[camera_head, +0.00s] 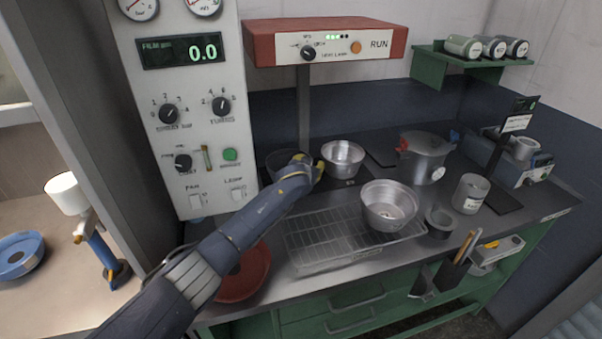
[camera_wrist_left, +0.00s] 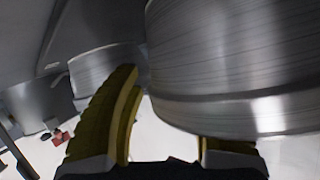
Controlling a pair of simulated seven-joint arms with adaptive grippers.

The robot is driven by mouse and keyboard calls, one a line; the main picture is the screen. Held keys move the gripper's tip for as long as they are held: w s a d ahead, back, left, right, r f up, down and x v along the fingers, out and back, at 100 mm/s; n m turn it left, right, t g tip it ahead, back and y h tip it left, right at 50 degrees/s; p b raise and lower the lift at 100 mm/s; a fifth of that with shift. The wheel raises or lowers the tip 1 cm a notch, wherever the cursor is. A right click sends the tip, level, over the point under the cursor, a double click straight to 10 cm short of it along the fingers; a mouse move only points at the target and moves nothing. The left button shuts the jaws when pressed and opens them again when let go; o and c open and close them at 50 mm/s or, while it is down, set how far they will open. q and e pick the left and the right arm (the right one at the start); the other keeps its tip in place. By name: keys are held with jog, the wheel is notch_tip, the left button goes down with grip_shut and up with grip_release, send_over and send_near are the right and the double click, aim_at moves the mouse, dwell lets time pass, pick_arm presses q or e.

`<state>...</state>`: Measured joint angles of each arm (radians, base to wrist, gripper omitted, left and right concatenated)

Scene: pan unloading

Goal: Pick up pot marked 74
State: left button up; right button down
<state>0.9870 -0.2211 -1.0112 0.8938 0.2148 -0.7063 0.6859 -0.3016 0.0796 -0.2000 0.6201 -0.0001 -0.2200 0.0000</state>
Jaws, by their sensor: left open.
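No marking 74 is readable in either view. In the head view, one shiny metal pot (camera_head: 343,160) stands at the back under the red lamp unit. Another metal pot (camera_head: 388,207) stands on the wire rack. A darker pot (camera_head: 280,161) is partly hidden behind my left gripper (camera_head: 308,170), which is just left of the back pot. In the left wrist view my yellow fingers (camera_wrist_left: 165,135) are open. A large metal pot wall (camera_wrist_left: 225,60) is very close, partly covering the right finger. A second metal pot (camera_wrist_left: 103,66) shows behind the left finger. Contact cannot be told.
The wire rack (camera_head: 305,243) lies at the counter front, beside a red round dish (camera_head: 246,274). A lidded pot (camera_head: 425,158), a metal can (camera_head: 470,194) and a small dark cup (camera_head: 439,221) stand right. The gauge panel (camera_head: 190,110) walls off the left.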

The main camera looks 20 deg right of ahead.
pick_arm(q)
jog(key=shift+w+d+f, duration=0.1)
jog(key=shift+w, duration=0.1)
jog(key=shift+c, duration=0.4)
grip_shut()
